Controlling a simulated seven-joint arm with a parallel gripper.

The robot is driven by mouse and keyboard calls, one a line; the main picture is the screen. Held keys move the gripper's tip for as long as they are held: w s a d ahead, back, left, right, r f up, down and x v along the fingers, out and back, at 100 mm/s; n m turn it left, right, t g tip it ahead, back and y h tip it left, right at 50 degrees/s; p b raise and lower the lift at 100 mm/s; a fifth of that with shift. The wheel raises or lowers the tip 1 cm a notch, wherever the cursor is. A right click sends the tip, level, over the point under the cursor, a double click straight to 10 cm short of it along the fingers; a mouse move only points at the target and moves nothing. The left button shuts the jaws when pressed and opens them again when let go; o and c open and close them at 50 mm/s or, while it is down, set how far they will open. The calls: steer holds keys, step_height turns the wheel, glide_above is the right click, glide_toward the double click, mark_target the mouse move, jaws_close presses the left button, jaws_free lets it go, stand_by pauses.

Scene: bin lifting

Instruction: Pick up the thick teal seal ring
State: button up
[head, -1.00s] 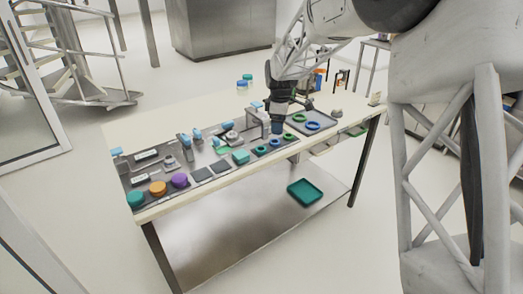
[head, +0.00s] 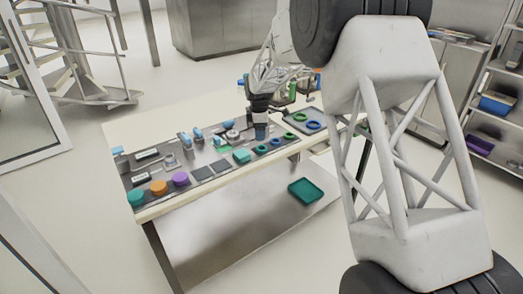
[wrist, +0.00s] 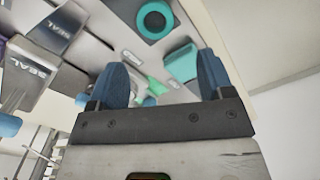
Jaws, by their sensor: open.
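The thick teal seal ring (head: 262,150) lies on a dark strip near the table's front edge, left of a blue ring (head: 276,142) and a green ring (head: 289,137). In the wrist view a thick teal ring (wrist: 143,27) with a dark centre lies flat near the top, beyond my fingertips. My gripper (head: 260,134) is above the table just behind the row of rings. In the wrist view my gripper (wrist: 162,78) has its two blue fingers wide apart, with nothing held between them. A teal block (wrist: 181,64) shows beyond the right finger.
The teal block (head: 241,156) sits left of the ring. A grey tray (head: 322,133) with a green and a blue ring is at the right. Purple, orange and teal round pieces stand at the left end. A green tray (head: 305,191) lies on the lower shelf.

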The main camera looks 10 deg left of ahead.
mark_target(260, 146)
steer(key=shift+f, duration=1.3)
steer(key=shift+f, duration=0.1)
steer(key=shift+w+f, duration=0.15)
steer(key=shift+f, duration=1.1)
steer(key=shift+w+f, duration=0.1)
steer(key=shift+f, duration=1.15)
steer(key=c, duration=1)
